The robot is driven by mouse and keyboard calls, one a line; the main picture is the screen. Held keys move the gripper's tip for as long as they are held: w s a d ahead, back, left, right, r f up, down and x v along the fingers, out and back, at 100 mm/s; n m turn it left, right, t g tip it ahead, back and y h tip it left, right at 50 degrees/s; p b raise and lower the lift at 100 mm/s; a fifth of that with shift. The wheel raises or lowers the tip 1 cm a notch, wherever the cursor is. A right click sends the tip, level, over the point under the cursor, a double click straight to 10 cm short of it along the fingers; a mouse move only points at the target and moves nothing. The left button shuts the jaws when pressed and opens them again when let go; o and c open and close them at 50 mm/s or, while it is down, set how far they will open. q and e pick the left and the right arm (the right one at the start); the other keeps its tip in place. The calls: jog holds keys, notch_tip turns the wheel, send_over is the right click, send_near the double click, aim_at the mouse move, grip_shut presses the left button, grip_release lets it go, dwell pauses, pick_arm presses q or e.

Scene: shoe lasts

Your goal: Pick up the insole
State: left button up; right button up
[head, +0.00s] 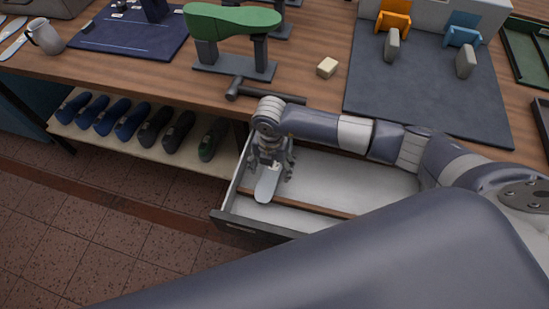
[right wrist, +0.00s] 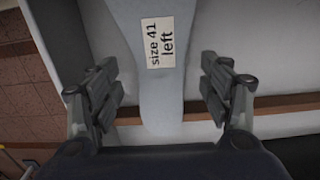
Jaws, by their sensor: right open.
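The insole (head: 267,184) is pale grey and lies in the open drawer, across its brown divider. In the right wrist view the insole (right wrist: 161,100) carries a label reading "size 41 left". My right gripper (head: 271,166) is down in the drawer over the insole. In the right wrist view my right gripper (right wrist: 160,85) is open, with one finger on each side of the insole and a gap on both sides. The far end of the insole is cut off by the top of that view. My left gripper does not show.
The open drawer (head: 223,217) has a dark front and pale walls close around my gripper. A hammer (head: 262,93) lies at the table edge above it. A green shoe last (head: 232,19) stands on a holder behind. Several dark lasts (head: 132,122) line the shelf at left.

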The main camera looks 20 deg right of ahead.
jog(key=shift+f, duration=0.2)
dwell(0.3)
jog(key=c, duration=1)
